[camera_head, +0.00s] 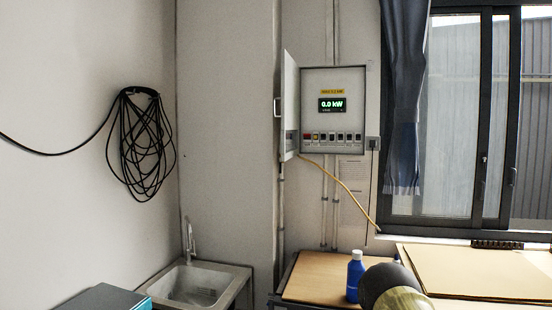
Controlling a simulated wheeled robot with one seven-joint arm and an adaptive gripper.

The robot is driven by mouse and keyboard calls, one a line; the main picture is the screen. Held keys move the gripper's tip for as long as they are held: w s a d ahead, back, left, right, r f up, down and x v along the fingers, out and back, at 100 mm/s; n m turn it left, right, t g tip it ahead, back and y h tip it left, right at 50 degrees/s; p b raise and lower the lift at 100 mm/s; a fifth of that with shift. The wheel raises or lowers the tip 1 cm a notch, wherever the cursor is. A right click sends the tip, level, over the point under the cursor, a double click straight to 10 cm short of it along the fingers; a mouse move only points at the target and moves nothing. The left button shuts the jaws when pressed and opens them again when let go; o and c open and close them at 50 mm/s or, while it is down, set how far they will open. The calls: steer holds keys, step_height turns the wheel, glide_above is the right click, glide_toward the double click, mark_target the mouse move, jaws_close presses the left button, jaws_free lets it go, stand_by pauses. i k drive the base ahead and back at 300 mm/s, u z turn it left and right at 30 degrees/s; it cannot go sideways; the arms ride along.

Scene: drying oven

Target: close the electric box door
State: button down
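The electric box (350,88) is mounted on the back wall, with a lit display reading 0.0 kW and a row of switches below it. Its door (291,105) stands open on the left side, swung outward and seen nearly edge-on, with a handle on its outer left face. My gripper is not in the picture. A rounded dark and tan shape at the bottom, right of centre, may be part of my arm; I cannot tell for sure.
A wooden-topped table (311,280) stands below the box, with a blue bottle (355,275) on it. A sink (200,284) is at lower left. A coiled black cable (143,140) hangs on the left wall. A yellow cable (346,188) runs below the box. A curtained window is at right.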

mark_target(289, 98)
steer(key=z, duration=0.45)
steer(key=k, duration=0.15)
steer(key=u, duration=1.6)
steer(key=i, duration=1.25)
steer(key=z, duration=0.85)
steer(key=i, duration=0.4)
steer(key=z, duration=0.35)
